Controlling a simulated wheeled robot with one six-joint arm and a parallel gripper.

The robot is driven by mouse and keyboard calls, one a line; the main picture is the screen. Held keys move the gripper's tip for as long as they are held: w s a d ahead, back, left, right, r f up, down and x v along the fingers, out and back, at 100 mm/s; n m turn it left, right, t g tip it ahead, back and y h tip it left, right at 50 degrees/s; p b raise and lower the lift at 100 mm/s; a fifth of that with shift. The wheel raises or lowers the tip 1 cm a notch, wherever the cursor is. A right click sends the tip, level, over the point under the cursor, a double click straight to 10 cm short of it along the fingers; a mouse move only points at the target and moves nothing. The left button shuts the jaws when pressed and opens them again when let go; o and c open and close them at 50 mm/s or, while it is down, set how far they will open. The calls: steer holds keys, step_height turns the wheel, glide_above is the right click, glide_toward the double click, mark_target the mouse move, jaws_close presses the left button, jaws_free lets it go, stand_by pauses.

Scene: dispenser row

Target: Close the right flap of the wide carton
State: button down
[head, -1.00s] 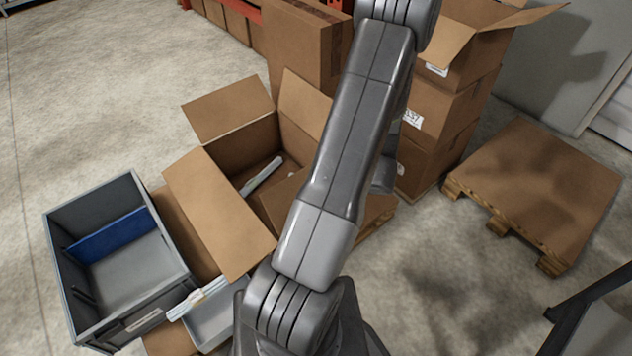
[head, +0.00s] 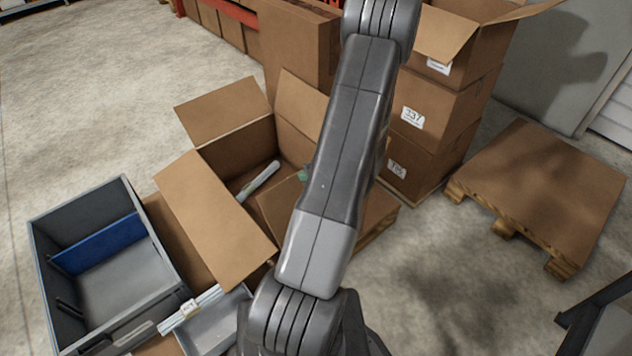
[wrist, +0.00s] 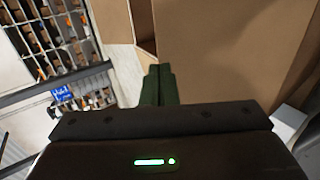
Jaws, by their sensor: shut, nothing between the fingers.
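The wide carton stands open left of my arm in the head view, its inner wall (head: 240,152) showing. Its far left flap (head: 222,110) and near left flap (head: 213,215) stick outward. A back right flap (head: 303,102) stands up, partly behind my arm. A cardboard panel on the right side (head: 280,203) is partly covered by my arm, so I cannot tell how far it is folded. A silvery wrapped item (head: 259,181) lies inside. My gripper (wrist: 158,72) is shut and empty, its green fingertips before a large cardboard panel (wrist: 225,50); contact is unclear.
A grey tote (head: 125,285) with a blue divider stands at left. A grey tray (head: 215,325) and another wrapped item (head: 192,309) are in front. Stacked cartons (head: 430,110) rise behind my arm. A wooden pallet (head: 540,195) lies at right, with open floor (head: 440,270) before it.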

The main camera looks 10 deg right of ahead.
mark_target(296, 177)
steer(key=shift+x, duration=1.35)
steer(key=shift+w+a+p, duration=0.2)
steer(key=shift+w+p, duration=0.1)
steer(key=shift+p, duration=0.3)
steer(key=shift+w+a+f+g+h+p, duration=0.15)
steer(key=shift+w+a+g+h+p, duration=0.35)
steer(key=shift+p, duration=0.7)
steer(key=w+a+f+g+p, duration=0.1)
steer(key=w+a+f, duration=0.1)
steer(key=w+f, duration=0.2)
steer(key=w+a+f+g+h+p, duration=0.1)
steer(key=w+a+f, duration=0.2)
steer(key=f, duration=0.7)
steer(key=shift+w+f+g+p, duration=0.3)
steer(key=shift+w+f+g, duration=0.1)
steer(key=shift+w, duration=0.1)
